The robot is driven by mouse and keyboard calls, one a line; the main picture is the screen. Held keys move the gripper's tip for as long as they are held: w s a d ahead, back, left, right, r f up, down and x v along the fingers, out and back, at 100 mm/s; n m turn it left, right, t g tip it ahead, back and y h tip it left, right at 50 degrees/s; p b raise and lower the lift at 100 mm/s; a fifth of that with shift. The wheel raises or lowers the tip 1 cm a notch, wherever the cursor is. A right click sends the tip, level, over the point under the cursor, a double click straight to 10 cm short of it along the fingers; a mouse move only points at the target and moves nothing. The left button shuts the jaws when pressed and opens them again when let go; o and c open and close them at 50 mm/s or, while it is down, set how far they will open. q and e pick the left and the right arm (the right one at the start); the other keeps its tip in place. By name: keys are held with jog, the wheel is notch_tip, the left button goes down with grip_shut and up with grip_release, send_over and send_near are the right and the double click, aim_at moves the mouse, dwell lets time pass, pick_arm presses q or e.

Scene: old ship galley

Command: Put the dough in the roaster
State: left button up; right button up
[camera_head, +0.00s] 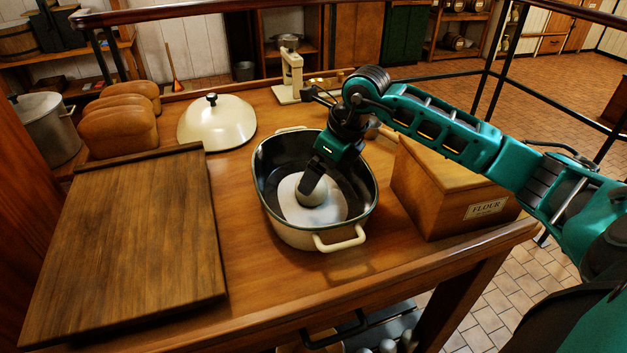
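The roaster (283,232) is an oval, cream-coloured pan with a dark inside and two handles, standing open in the middle of the wooden table. A flat white round (338,210) lies on its floor. A small, pale, rounded lump that looks like the dough (322,196) is over the middle of that round. My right gripper (312,188) points down into the roaster, with a dark finger against the near side of the lump. The far finger is hidden, so I cannot tell whether it is open or shut on the lump. My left gripper is out of view.
The cream domed lid (217,122) sits behind the roaster. A wooden board (135,240) lies at left, with loaves (118,130) and a metal pot (47,128) beyond. A flour box (450,193) stands close right of the roaster. A cream stand (291,80) is at the back.

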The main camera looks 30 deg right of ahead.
jog(key=v, duration=0.6)
jog(key=shift+r, duration=0.15)
jog(key=shift+s, duration=0.1)
